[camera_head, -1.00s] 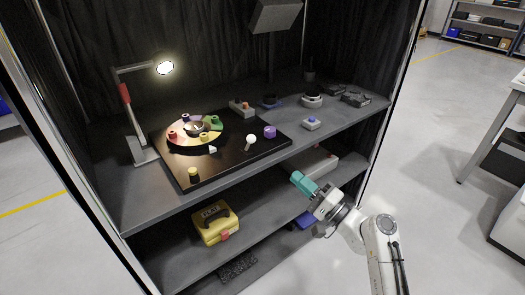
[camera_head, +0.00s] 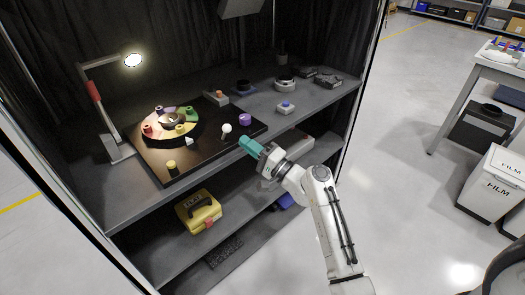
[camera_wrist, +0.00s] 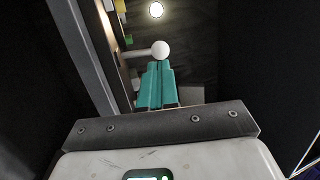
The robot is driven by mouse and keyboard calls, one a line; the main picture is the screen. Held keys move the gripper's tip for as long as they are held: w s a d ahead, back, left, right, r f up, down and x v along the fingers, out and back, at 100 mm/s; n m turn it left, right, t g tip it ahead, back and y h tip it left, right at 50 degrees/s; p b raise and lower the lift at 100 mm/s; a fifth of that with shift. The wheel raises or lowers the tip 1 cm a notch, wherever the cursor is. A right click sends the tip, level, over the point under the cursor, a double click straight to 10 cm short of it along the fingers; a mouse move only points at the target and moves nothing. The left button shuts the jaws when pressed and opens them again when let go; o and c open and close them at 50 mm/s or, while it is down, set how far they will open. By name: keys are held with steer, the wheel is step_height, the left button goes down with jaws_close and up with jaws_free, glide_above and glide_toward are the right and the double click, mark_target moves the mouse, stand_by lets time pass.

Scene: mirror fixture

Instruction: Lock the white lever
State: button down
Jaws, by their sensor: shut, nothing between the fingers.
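The white lever (camera_head: 226,130) has a round knob and stands up from the black board (camera_head: 216,151), right of the coloured ring. In the wrist view its white ball (camera_wrist: 161,48) sits just beyond my fingertips, on a pale stem running left. My gripper (camera_head: 246,143) has teal fingers and is at the board's front right edge, to the right of the lever and apart from it. In the wrist view my gripper's fingers (camera_wrist: 158,70) are shut together with nothing between them. The lever's base is not clear in the wrist view.
The coloured ring (camera_head: 183,138) and a purple knob (camera_head: 245,119) are on the same board. A desk lamp (camera_head: 94,92) stands at the left. A yellow case (camera_head: 199,212) is on the lower shelf.

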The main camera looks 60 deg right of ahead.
mark_target(230, 131)
steer(key=shift+p+x, duration=0.35)
steer(key=shift+x, duration=1.45)
steer(key=shift+r, duration=0.1)
